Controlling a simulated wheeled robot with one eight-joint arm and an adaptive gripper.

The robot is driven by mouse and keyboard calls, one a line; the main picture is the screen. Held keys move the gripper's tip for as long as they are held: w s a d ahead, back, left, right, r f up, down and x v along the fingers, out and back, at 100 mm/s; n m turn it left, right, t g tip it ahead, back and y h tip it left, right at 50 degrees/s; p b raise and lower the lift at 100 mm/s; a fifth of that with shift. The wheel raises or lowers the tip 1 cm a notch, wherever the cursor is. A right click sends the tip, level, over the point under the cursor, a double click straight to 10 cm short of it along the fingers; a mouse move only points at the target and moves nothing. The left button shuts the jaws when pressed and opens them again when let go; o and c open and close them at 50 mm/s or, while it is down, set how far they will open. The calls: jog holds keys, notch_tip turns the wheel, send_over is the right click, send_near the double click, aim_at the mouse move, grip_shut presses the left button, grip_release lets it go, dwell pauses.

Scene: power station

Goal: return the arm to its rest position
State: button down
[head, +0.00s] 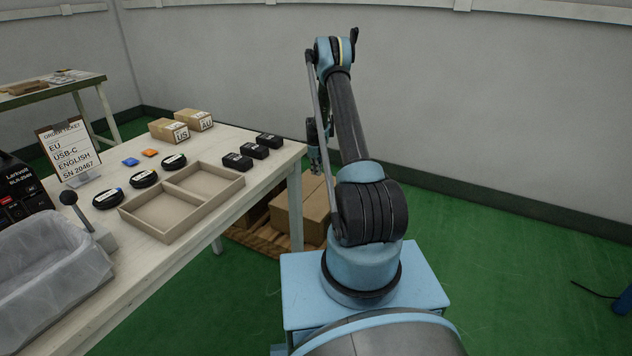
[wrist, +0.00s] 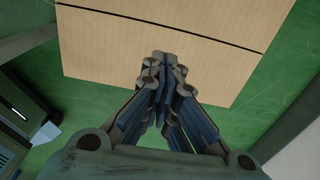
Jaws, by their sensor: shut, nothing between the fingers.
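My arm (head: 350,115) stands raised and folded on its light blue base in the head view, to the right of the table. Below the fingers is a cardboard box (wrist: 105,60) with a dark seam, apart from the fingertips as far as I can tell.
The table (head: 270,185) holds an empty two-compartment tray (head: 163,236), black boxes, coiled cables, small cartons, an order ticket (head: 70,150) and a lined bin (head: 45,270). Cardboard boxes (head: 300,212) stand on a pallet beside the table.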

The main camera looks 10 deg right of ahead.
jog(key=s+r+n, duration=0.3)
jog(key=s+r, duration=0.1)
jog(key=r, duration=0.7)
jog(key=s+r+n, duration=0.2)
jog(key=s+r, duration=0.3)
jog(key=r, duration=0.6)
jog(key=s+r+n+t, duration=0.1)
jog(key=s+r+n, duration=0.6)
jog(key=s+r, duration=0.75)
jog(key=s+r+n, duration=0.3)
jog(key=s+n, duration=0.4)
jog(key=s, duration=1.4)
jog(key=s+f+n, duration=0.3)
jog(key=s+f, duration=0.1)
jog(key=s, duration=0.4)
jog(key=s+f+n+t, duration=0.1)
jog(key=s+f+n, duration=0.2)
jog(key=s, duration=0.5)
jog(key=shift+f+n, duration=0.3)
jog(key=shift+f, duration=0.3)
jog(key=shift+s, duration=0.1)
